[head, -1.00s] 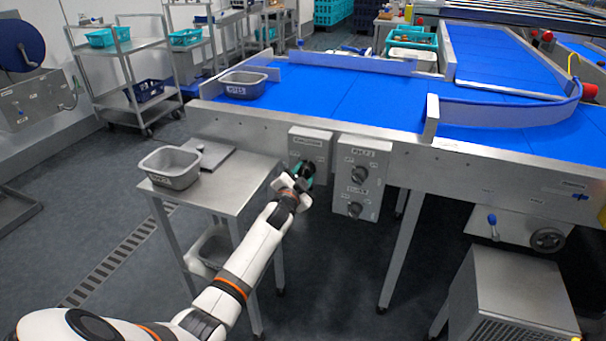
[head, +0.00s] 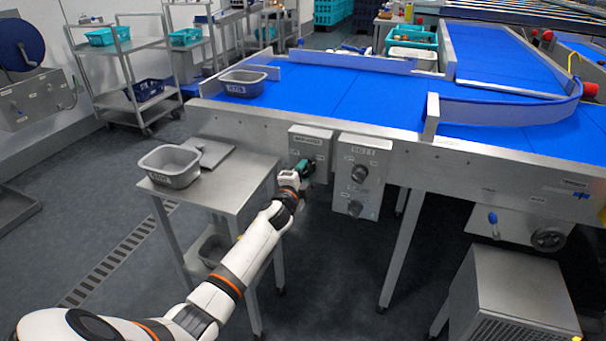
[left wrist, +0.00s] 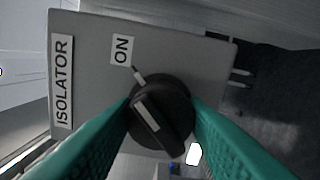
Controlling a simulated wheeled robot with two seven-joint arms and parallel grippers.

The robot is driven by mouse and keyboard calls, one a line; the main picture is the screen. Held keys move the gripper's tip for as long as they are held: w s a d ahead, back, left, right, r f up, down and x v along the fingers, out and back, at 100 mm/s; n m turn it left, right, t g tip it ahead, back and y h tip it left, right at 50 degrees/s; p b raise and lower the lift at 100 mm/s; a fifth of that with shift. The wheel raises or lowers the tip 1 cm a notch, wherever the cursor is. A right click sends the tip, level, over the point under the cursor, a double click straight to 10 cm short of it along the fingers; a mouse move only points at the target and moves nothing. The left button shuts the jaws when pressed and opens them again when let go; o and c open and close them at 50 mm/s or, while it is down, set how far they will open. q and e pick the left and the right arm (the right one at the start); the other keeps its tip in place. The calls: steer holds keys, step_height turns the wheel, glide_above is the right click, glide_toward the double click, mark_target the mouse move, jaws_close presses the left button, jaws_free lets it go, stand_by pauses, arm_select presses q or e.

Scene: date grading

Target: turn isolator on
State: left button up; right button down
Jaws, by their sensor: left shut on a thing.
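The isolator box (head: 312,138) is a grey box on the front of the conveyor frame. In the left wrist view its panel (left wrist: 90,90) carries an "ISOLATOR" label (left wrist: 63,82) and an "ON" label (left wrist: 122,50). The black isolator knob (left wrist: 172,110) has a white bar, which slants up-left roughly in line with the white tick by "ON". My left gripper (head: 304,167) has its teal fingers on either side of the knob, shut on it. The fingers hide part of the knob and lower panel. My right gripper is not in view.
A second control box (head: 361,180) with two dark knobs is close to the right. A steel side table (head: 225,190) with a grey tub (head: 170,166) stands to the left, near my forearm. The blue conveyor belt (head: 340,95) lies above and behind.

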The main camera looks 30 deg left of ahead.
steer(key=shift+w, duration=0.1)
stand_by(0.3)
arm_select(q)
steer(key=o, duration=1)
steer(key=p+v, duration=0.1)
steer(key=v, duration=1.1)
steer(key=shift+f+p, duration=0.1)
steer(key=shift+p, duration=0.2)
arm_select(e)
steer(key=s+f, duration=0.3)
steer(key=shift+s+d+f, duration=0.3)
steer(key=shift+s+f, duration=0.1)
